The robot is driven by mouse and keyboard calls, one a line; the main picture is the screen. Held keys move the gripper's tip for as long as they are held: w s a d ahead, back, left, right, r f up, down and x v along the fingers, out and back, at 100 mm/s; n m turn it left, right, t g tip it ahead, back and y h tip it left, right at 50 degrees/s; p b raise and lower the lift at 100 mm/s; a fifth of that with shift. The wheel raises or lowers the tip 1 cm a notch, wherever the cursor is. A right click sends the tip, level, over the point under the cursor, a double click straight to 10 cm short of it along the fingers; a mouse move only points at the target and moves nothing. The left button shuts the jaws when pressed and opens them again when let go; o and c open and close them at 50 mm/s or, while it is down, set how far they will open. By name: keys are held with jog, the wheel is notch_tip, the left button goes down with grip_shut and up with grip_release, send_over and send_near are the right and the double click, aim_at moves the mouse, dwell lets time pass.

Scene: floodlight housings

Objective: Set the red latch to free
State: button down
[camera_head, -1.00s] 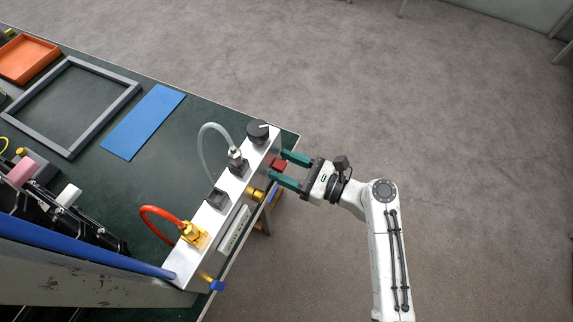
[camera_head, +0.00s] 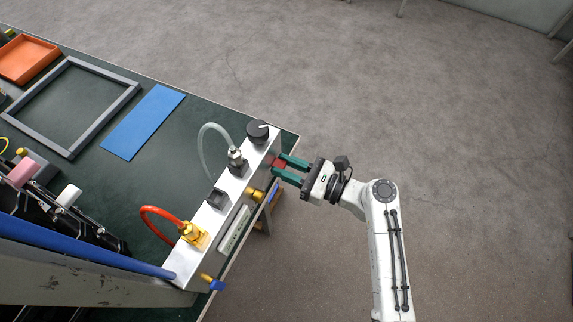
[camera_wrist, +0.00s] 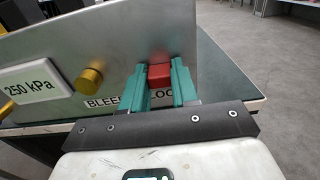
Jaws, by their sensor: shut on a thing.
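The red latch (camera_wrist: 160,75) is a small red block on the front face of the metal panel (camera_wrist: 110,48), above lettering that is partly hidden by my fingers. My gripper (camera_wrist: 160,86) has its two green fingers on either side of the latch, shut on it. In the head view my gripper (camera_head: 281,168) reaches the panel's right end from the right. The red latch (camera_head: 280,162) shows there only in part between the fingertips. I cannot read the latch's setting.
A brass knob (camera_wrist: 88,82) and a "250 kPa" label (camera_wrist: 32,88) sit left of the latch. A black dial (camera_head: 258,131), a clear hose (camera_head: 205,135) and a red hose (camera_head: 155,210) are on the panel's top. Open floor lies right of the bench.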

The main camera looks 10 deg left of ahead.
aim_at(273, 153)
jog(key=shift+w+a+r+p, duration=0.1)
jog(key=shift+r+p, duration=1.8)
jog(key=shift+r, duration=0.15)
jog(key=c, duration=0.9)
grip_release()
jog(key=shift+o, duration=0.3)
jog(key=shift+d+f, duration=0.1)
jog(key=shift+d, duration=0.1)
jog(key=b+v, duration=0.1)
jog(key=v, duration=0.9)
jog(key=shift+d, duration=0.15)
